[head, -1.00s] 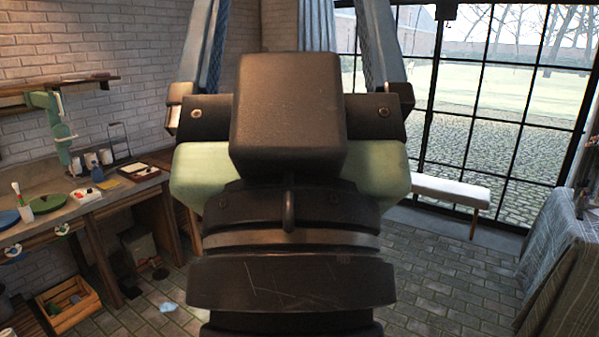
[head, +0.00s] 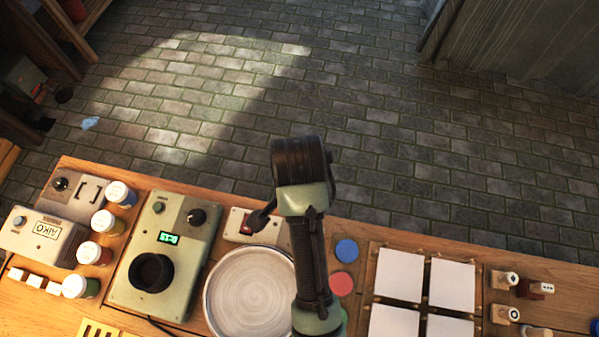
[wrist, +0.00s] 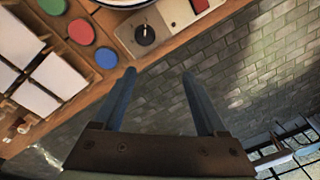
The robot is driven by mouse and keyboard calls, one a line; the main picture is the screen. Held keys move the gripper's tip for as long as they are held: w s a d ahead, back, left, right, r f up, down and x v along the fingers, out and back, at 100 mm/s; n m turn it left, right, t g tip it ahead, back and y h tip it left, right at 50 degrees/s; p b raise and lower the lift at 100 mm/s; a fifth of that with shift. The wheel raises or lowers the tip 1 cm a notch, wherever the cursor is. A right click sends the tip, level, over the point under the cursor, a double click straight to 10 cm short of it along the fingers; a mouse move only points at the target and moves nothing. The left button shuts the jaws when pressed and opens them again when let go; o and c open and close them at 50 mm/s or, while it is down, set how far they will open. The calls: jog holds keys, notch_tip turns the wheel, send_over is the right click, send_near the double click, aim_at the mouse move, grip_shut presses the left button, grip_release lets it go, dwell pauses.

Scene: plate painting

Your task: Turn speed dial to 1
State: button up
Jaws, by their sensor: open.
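A small control box (wrist: 165,28) shows at the top of the wrist view, with a round black dial (wrist: 145,35) on a pale panel. The dial's setting is too small to read. The box (head: 238,222) also shows in the head view, behind the round white plate and partly covered by my arm. My gripper (wrist: 158,74) is open and empty. In the picture its two bluish fingers point up toward the dial, with the tips just below the box, apart from the dial. The fingers cannot be made out in the head view.
A pale green device (head: 125,280) with a black knob (head: 197,215) and green display stands left of the white plate (head: 250,292). Several paint jars (head: 95,253) stand further left. Blank cards (head: 400,275) and colored discs (head: 346,250) lie right of my arm. Beyond is open floor.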

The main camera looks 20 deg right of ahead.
jog(key=shift+m+g, duration=0.3)
jog(key=shift+g, duration=0.3)
jog(key=f, duration=0.4)
jog(key=s+f, duration=0.1)
jog(key=f, duration=0.4)
jog(key=s+f, duration=0.1)
jog(key=f, duration=0.4)
jog(key=shift+s+a+f, duration=0.15)
jog(key=shift+f, duration=0.1)
grip_shut()
